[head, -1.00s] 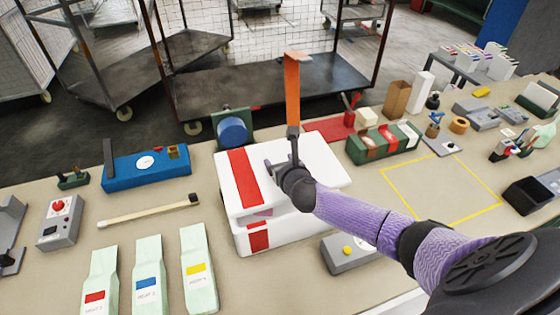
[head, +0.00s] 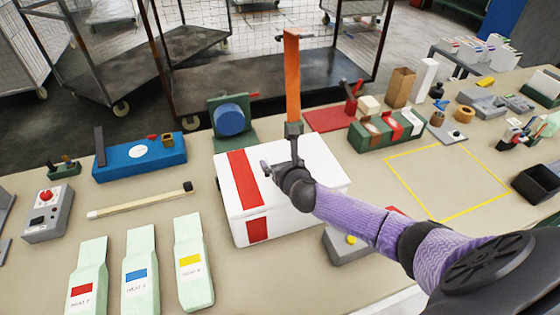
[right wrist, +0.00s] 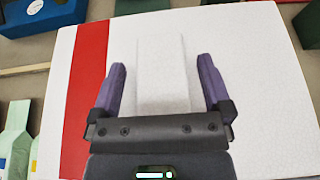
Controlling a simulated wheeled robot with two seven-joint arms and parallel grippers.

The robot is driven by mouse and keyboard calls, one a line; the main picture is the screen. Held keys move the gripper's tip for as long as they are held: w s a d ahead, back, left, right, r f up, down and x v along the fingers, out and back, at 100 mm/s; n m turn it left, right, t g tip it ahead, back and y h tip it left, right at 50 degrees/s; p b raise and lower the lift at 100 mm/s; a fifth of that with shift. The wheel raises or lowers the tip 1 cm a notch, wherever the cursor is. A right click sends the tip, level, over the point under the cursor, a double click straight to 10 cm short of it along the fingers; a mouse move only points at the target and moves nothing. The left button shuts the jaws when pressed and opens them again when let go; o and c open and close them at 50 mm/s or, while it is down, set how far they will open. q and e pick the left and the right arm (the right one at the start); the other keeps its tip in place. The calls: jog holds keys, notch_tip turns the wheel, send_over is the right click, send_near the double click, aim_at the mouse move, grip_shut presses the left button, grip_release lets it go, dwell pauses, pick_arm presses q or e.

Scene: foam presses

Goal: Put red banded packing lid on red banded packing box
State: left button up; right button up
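The white red banded packing lid (head: 318,168) lies flat on top of the white red banded packing box (head: 300,224), with no clear gap at the front. The red band on the lid lines up roughly with the red patch on the box front. My right gripper (head: 268,170) is just above the lid. In the right wrist view, its two purple fingers (right wrist: 164,80) stand apart on either side of a raised white grip on the lid (right wrist: 258,85), with space on both sides. My left gripper is out of view.
A blue toolbox (head: 140,158), a long wooden stick (head: 140,201) and several pale green pouches (head: 140,270) are on the left. A green stand with a blue disc (head: 229,117) is behind the box. A yellow-outlined area (head: 445,180) on the right is clear.

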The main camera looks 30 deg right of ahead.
jog(key=p+v, duration=0.3)
jog(key=v, duration=0.6)
jog(key=shift+s+r, duration=0.15)
jog(key=shift+s, duration=0.3)
jog(key=shift+a, duration=0.1)
